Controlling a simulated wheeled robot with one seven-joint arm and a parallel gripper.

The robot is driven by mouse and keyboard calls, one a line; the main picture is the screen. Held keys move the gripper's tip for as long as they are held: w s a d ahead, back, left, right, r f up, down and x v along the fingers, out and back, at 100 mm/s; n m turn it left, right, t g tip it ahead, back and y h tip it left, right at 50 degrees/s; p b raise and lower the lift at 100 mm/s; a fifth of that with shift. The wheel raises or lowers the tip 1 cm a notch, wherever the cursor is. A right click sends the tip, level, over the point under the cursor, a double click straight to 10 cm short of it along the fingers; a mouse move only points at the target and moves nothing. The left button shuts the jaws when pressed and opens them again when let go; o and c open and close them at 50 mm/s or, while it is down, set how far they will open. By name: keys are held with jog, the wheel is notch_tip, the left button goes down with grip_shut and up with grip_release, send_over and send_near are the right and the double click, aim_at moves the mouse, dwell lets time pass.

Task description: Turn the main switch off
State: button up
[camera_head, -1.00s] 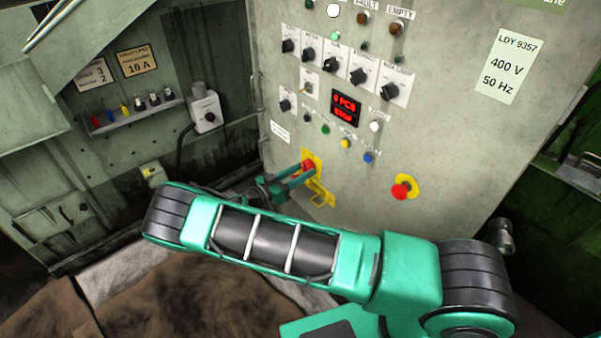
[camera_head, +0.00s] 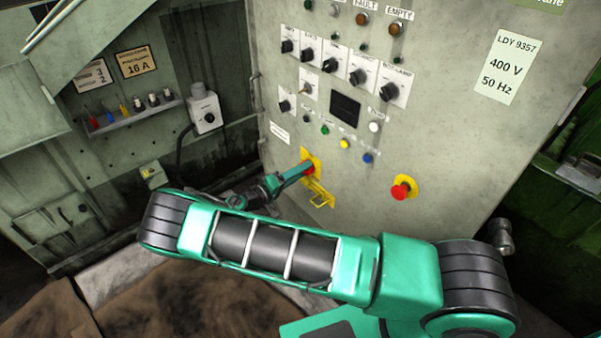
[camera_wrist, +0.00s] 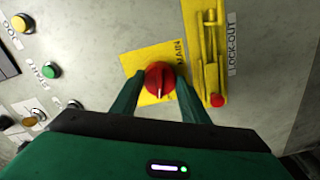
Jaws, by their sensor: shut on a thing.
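The main switch is a red rotary knob (camera_wrist: 159,79) on a yellow plate (camera_wrist: 140,62) marked MAIN, in the wrist view. My gripper (camera_wrist: 160,84) is shut on the knob, with one green finger on each side of it. In the head view the yellow plate (camera_head: 318,163) shows low on the grey panel, and my gripper (camera_head: 306,170) reaches it from the left and covers most of the knob. The display (camera_head: 345,106) on the panel is dark.
A yellow lock-out bracket (camera_wrist: 208,50) with a red tip stands close beside the knob. A red emergency button (camera_head: 401,189) sits to the right on the panel. Selector knobs and coloured buttons (camera_head: 344,144) lie above. The panel's lower right is clear.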

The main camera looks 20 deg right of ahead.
jog(key=shift+a+f+n, duration=0.1)
jog(key=shift+f+n, duration=0.1)
jog(key=shift+n, duration=2.1)
jog(key=o, duration=1.1)
jog(key=shift+c, duration=0.2)
jog(key=shift+r, duration=0.1)
jog(key=v, duration=1)
jog(key=shift+a, duration=0.35)
jog(key=shift+s, duration=0.15)
